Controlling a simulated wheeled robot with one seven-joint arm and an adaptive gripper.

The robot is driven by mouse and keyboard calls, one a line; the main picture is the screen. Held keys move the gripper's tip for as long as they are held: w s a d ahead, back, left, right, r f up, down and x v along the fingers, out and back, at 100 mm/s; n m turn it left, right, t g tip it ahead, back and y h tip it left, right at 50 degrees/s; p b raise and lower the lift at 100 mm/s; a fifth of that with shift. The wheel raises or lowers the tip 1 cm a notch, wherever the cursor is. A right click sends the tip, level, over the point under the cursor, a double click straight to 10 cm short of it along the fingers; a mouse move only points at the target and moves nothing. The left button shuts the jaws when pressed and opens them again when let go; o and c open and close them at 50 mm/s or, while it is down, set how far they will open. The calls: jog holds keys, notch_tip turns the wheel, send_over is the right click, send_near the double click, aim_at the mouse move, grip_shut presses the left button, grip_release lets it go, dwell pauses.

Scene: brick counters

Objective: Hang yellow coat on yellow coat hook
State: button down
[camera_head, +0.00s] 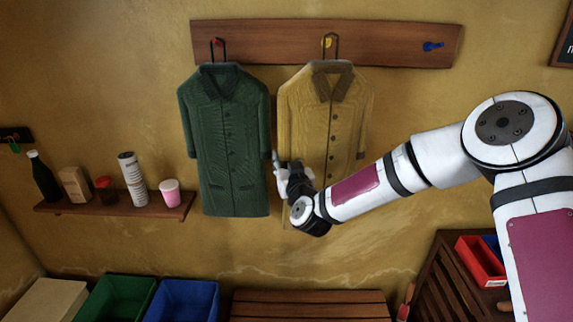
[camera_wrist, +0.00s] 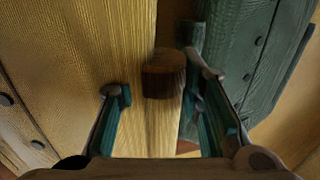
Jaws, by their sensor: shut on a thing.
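The yellow coat (camera_head: 318,115) is upright against the wall, below the yellow hook (camera_head: 327,42) on the wooden rack (camera_head: 385,45). Its dark hanger loop (camera_head: 337,46) shows around the yellow hook; I cannot tell whether it bears on it. My gripper (camera_head: 284,165) is at the coat's left side, shut on its edge or sleeve. In the wrist view, the yellow coat (camera_wrist: 75,65) fills the left and middle, with cloth between the fingers of my gripper (camera_wrist: 162,92). The exact grip is partly hidden.
A green coat (camera_head: 225,140) hangs under the red hook (camera_head: 215,42), close left of my gripper; it also shows in the wrist view (camera_wrist: 235,60). The blue hook (camera_head: 433,46) is bare. A shelf (camera_head: 115,208) with bottles and a cup is left. A bench (camera_head: 310,303) stands below.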

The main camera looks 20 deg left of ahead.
jog(key=shift+w+a+f+b, duration=0.15)
jog(key=shift+w+a+b, duration=0.1)
jog(key=shift+w+b, duration=0.45)
jog(key=shift+w+a+f+b, duration=0.2)
jog(key=shift+w+b, duration=0.25)
jog(key=shift+w, duration=0.6)
jog(key=shift+w+a+f+b, duration=0.1)
jog(key=shift+w+a+b, duration=0.2)
jog(key=shift+w+b, duration=0.4)
jog(key=shift+w, duration=0.2)
jog(key=c, duration=1)
grip_release()
jog(key=shift+f, duration=0.1)
jog(key=shift+c, duration=0.2)
jog(key=shift+f, duration=0.15)
jog(key=shift+s+d, duration=0.1)
jog(key=shift+s, duration=0.05)
